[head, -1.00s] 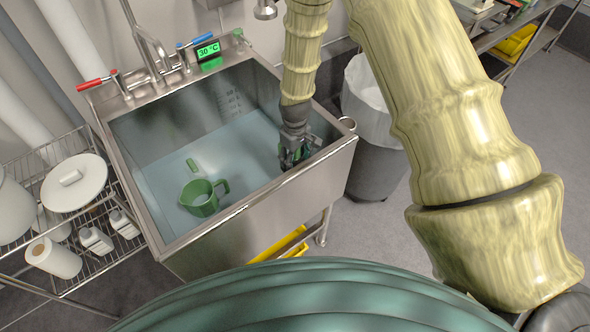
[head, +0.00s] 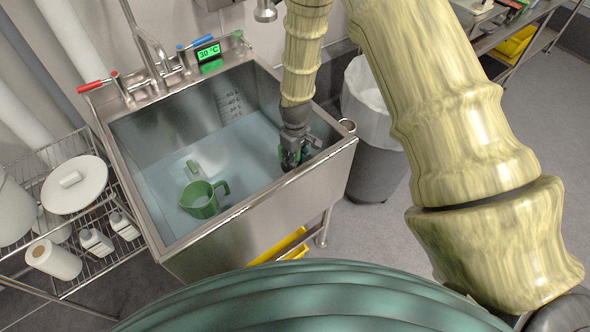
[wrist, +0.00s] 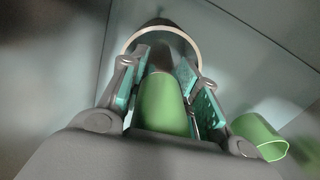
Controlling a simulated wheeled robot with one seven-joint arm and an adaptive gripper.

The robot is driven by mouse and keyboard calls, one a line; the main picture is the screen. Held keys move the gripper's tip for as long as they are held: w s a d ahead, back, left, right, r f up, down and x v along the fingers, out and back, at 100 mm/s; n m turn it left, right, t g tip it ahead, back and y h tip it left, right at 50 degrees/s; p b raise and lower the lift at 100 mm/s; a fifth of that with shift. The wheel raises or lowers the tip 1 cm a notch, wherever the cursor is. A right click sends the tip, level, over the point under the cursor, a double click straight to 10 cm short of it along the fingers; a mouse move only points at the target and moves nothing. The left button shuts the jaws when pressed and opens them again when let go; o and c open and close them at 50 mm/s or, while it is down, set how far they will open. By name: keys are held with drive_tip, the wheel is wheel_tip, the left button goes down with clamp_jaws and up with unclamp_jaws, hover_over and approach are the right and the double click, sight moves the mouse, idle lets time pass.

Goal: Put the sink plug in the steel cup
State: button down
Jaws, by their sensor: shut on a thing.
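My gripper (head: 291,158) is down inside the steel sink (head: 254,207), near its right wall. In the wrist view its teal-padded fingers (wrist: 160,92) close around a green, rounded object (wrist: 163,104). A dark part and a pale ring (wrist: 195,45) show beyond that object. I cannot tell for certain whether it is the sink plug; its far end is partly hidden. A green mug (head: 200,203) with a handle is in the sink, left of my gripper. A green cup-like shape (wrist: 256,132) shows right of the fingers in the wrist view.
A small green piece (head: 193,168) is in the sink behind the mug. The tap (head: 152,50) and a 30 °C display (head: 208,52) stand at the back. A wire rack (head: 110,207) is left, a bin (head: 377,150) right. The sink walls enclose my gripper.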

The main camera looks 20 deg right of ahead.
drive_tip(key=shift+r+p, duration=1.1)
drive_tip(key=shift+r, duration=0.35)
wheel_tip(320, 180, up, 20)
drive_tip(key=p, duration=1.3)
drive_tip(key=shift+f, duration=0.2)
idle(1.0)
